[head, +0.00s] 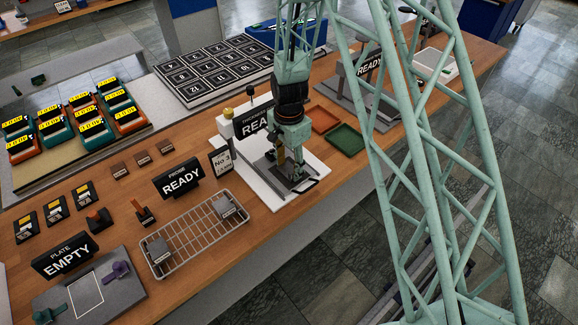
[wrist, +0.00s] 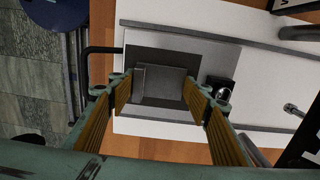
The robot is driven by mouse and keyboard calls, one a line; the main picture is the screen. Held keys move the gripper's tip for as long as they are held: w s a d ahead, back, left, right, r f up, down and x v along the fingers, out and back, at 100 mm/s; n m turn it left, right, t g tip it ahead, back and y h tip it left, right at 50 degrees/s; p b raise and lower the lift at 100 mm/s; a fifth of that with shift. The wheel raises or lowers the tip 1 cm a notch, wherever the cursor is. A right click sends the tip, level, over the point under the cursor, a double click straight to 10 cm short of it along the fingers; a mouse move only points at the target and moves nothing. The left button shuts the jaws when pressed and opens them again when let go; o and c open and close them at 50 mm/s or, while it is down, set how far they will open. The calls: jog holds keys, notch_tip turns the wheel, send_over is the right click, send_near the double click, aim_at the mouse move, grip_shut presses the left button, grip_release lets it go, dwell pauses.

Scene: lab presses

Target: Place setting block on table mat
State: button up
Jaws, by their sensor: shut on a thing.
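My gripper (wrist: 158,92) is shut on a grey block (wrist: 160,82), which I take to be the setting block. Its two fingers, with yellow-brown inner pads, stand on either side of the block. In the wrist view the block is over a dark grey mat (wrist: 150,53) on a white base. I cannot tell whether the block touches the mat or is a little above it. In the head view my gripper (head: 292,180) is low over the white base, and the dark mat (head: 262,163) shows beside it. My gripper hides the block there.
A wire rack (head: 190,235) to the left holds two grey blocks. Orange (head: 322,119) and green (head: 346,139) trays lie to the right. A dark bent handle (wrist: 87,62) is close beside my gripper.

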aim_at(289, 170)
jog(key=shift+f, duration=0.15)
jog(key=o, duration=1)
notch_tip(289, 170, up, 12)
jog(key=shift+r+b, duration=0.2)
jog(key=shift+b, duration=0.25)
dwell(0.5)
dwell(0.9)
